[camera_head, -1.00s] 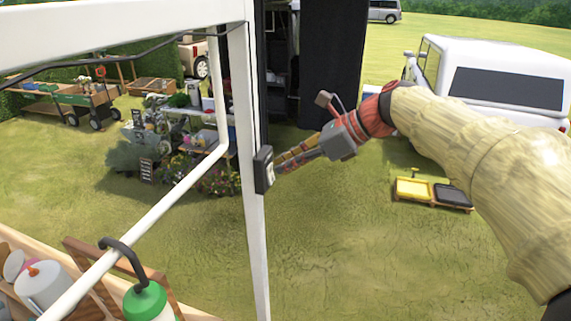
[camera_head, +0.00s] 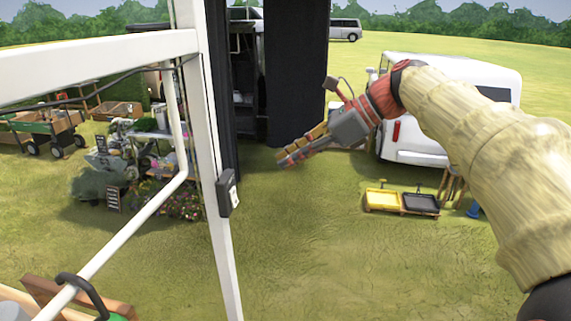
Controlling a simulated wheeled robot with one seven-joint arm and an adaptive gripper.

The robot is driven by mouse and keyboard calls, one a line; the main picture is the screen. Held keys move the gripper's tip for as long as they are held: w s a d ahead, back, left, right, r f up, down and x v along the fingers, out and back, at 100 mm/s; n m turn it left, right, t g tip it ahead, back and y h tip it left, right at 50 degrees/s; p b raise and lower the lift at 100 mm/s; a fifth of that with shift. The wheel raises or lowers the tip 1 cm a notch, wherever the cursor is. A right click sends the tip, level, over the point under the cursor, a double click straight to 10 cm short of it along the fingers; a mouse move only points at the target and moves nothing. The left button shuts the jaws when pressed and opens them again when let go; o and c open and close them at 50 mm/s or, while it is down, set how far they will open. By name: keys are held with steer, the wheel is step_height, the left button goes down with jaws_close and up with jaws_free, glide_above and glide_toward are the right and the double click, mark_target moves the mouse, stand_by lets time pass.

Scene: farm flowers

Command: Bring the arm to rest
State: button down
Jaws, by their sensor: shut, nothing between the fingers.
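My gripper (camera_head: 283,159) is at the end of my arm, which reaches in from the right edge under a straw-coloured sleeve. The gripper points left and slightly down in the air, in front of the grass and a dark curtain. Its fingers are together and I see nothing held between them. It is right of the white post, with a gap between them.
A white post (camera_head: 216,150) with a dark switch box (camera_head: 227,193) stands left of my gripper. A black curtain (camera_head: 297,70) hangs behind. A white vehicle (camera_head: 420,140) and yellow tray (camera_head: 383,198) are to the right. Open grass (camera_head: 320,260) lies below.

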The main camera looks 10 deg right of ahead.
steer(key=s+d+f+n+h+b, duration=0.1)
steer(key=d+f+n, duration=0.15)
steer(key=f, duration=0.25)
steer(key=s+d+f+n+h, duration=0.1)
steer(key=d+f+n+h, duration=0.1)
steer(key=f+n, duration=0.25)
steer(key=d+f+n+h+b, duration=0.1)
steer(key=d+f+n, duration=0.15)
steer(key=f, duration=0.35)
steer(key=s+d+f+n+h+b, duration=0.1)
steer(key=s+f+n+h+b, duration=0.1)
steer(key=s+f+n+b, duration=0.2)
steer(key=s+f+n+t+h+b, duration=0.1)
steer(key=s+f+n+b, duration=0.3)
steer(key=s+f+b, duration=0.7)
steer(key=s+d+f+n+t+h+b, duration=0.1)
steer(key=s+f+n+b, duration=0.3)
steer(key=f, duration=1.4)
steer(key=s+h+b, duration=0.1)
steer(key=s+b, duration=0.2)
steer(key=s, duration=0.2)
steer(key=shift+d+h+b, duration=0.3)
